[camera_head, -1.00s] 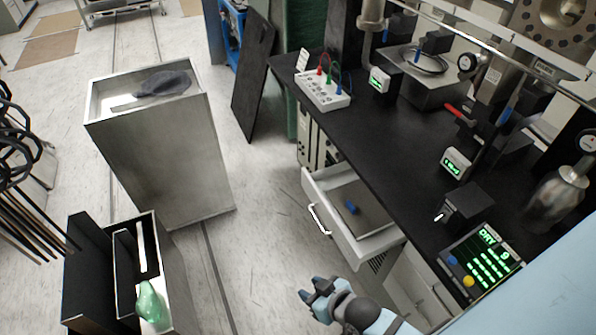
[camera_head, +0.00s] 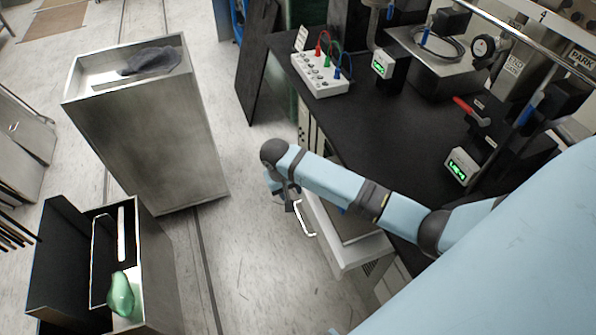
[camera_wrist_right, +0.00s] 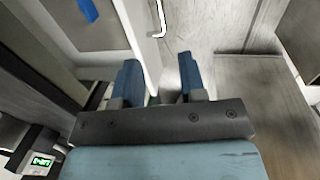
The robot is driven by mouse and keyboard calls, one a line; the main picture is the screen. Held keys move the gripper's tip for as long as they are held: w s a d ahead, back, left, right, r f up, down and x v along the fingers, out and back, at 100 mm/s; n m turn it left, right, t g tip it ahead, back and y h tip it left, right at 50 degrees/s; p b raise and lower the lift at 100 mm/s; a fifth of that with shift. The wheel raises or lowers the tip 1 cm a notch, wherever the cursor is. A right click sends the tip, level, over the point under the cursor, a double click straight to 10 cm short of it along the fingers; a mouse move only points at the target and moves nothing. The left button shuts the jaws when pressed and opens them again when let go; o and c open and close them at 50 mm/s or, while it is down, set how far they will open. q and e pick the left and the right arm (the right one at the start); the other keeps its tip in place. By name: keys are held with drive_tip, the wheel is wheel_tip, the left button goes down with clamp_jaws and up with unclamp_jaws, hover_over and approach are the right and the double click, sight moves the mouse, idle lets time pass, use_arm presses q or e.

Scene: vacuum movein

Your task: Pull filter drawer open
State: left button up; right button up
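The white filter drawer (camera_head: 340,256) stands open from the black bench, its pale handle (camera_head: 304,219) on the outer front. My right arm reaches across the drawer and hides part of its inside. My right gripper (camera_head: 283,193) is at the far end of the drawer front, close to the handle. In the right wrist view my right gripper (camera_wrist_right: 160,78) is open, with the white drawer front (camera_wrist_right: 138,35) running in between its two blue fingers and the handle (camera_wrist_right: 159,20) ahead. Whether the fingers touch the drawer is unclear. My left gripper is not in view.
A blue piece (camera_wrist_right: 88,10) lies inside the drawer. A tall metal bin (camera_head: 150,140) with dark cloth stands at left, and an open black case (camera_head: 62,262) with a green item is in front. The floor between these and the drawer is clear.

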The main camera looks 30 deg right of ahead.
sight(298, 214)
drive_tip(key=f, duration=0.4)
drive_tip(key=d+f, duration=0.1)
drive_tip(key=f, duration=0.4)
drive_tip(key=d+f, duration=0.1)
drive_tip(key=f, duration=0.3)
drive_tip(key=shift+s+d+f+b, duration=0.15)
drive_tip(key=shift+s+b, duration=0.2)
drive_tip(key=shift+b, duration=0.05)
drive_tip(key=shift+c, duration=0.2)
clamp_jaws()
